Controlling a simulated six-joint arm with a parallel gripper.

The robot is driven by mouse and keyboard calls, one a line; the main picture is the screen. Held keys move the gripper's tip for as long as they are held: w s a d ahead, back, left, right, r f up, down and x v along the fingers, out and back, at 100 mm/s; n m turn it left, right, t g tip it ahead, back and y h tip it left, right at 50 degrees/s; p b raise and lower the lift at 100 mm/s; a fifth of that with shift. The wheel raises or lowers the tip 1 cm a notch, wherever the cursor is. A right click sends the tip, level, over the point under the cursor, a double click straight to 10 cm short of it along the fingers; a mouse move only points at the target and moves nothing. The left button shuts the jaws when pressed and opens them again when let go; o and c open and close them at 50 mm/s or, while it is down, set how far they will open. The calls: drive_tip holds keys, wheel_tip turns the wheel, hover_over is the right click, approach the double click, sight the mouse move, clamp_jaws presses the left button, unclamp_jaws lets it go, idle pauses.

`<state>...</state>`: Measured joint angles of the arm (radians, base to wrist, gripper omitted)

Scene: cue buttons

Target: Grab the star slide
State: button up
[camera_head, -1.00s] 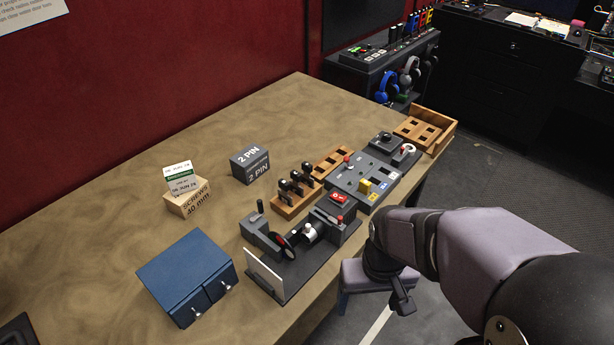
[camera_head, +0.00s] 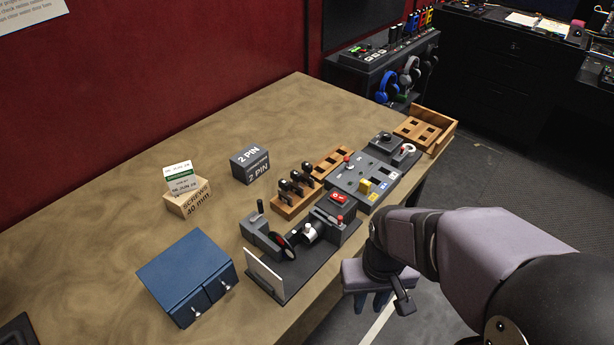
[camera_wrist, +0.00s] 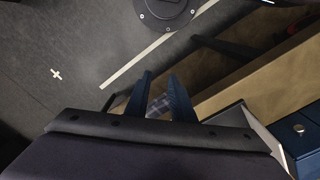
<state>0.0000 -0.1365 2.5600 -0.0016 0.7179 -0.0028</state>
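I cannot make out a star mark on anything in these frames. A wooden rack (camera_head: 284,208) holds several small dark pieces (camera_head: 296,182) upright near the middle of the table; their markings are too small to read. In front of it is a dark device with a lens (camera_head: 284,243) and an upright white panel (camera_head: 264,278). My gripper (camera_head: 374,303) hangs off the table's right edge, away from the rack. In the wrist view my gripper's two blue fingers (camera_wrist: 160,74) stand apart with nothing held between them.
A blue drawer box (camera_head: 185,272) stands at the front left. A button panel (camera_head: 350,184), an empty-slotted wooden rack (camera_head: 333,161) and a wooden tray (camera_head: 440,147) line the right edge.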

sight(311, 166)
drive_tip(key=w+d+r+n+t+p, duration=0.1)
drive_tip(key=w+d+r+t, duration=0.15)
drive_tip(key=w, duration=0.65)
drive_tip(key=w+d+r+n+t+p, duration=0.1)
drive_tip(key=w+r+t, duration=0.15)
drive_tip(key=w, duration=0.55)
drive_tip(key=w+d+r+n+t+p, duration=0.15)
drive_tip(key=w+t, duration=0.25)
drive_tip(key=w, duration=0.5)
drive_tip(key=w+a+y, duration=0.1)
drive_tip(key=w, duration=0.1)
drive_tip(key=w+a+n+t+y+b, duration=0.1)
drive_tip(key=w+a, duration=0.1)
drive_tip(key=w+a+r+n+t+y+b, duration=0.1)
drive_tip(key=w, duration=0.1)
drive_tip(key=shift+w+a+y, duration=0.15)
drive_tip(key=shift+y, duration=0.25)
drive_tip(key=shift+w+a+f+n+g+y+p, duration=0.3)
drive_tip(key=shift+w+a+n+y, duration=0.55)
drive_tip(key=shift+a, duration=0.95)
drive_tip(key=shift+w+a+f+n+g+y+p, duration=0.1)
drive_tip(key=shift+w+a+f+n+y+p, duration=0.35)
drive_tip(key=shift+a+y, duration=1)
drive_tip(key=shift+w+a+f+n+g+y+p, duration=0.2)
drive_tip(key=shift+w+a+f+n+y, duration=0.4)
drive_tip(key=shift+a, duration=1.5)
drive_tip(key=shift+w+r, duration=0.15)
